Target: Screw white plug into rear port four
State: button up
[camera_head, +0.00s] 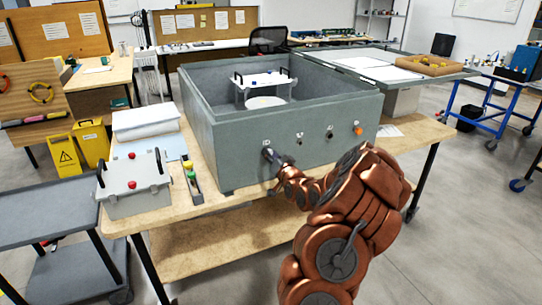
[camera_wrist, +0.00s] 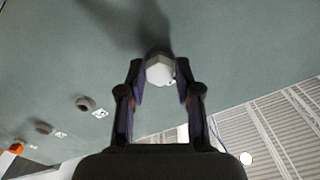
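The white plug (camera_wrist: 160,71) has a hexagonal head and sits between my fingertips in the wrist view, against the grey-green panel of the analyser housing (camera_wrist: 60,45). My gripper (camera_wrist: 161,80) is closed around the plug, with a finger on each side; contact is hard to see exactly. In the head view my gripper (camera_head: 270,156) is at the leftmost port position on the housing's near wall (camera_head: 235,152). The port behind the plug is hidden, so I cannot tell how deep the plug sits.
Other fittings run along the same wall, ending in an orange plug (camera_head: 358,130). A grey box with red knobs (camera_head: 136,186) and a narrow tray of coloured parts (camera_head: 193,184) stand left on the wooden table (camera_head: 205,231). The floor at the right front is clear.

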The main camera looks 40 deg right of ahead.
jog(key=shift+o, duration=0.6)
jog(key=n+b, duration=2.4)
jog(key=b, duration=0.6)
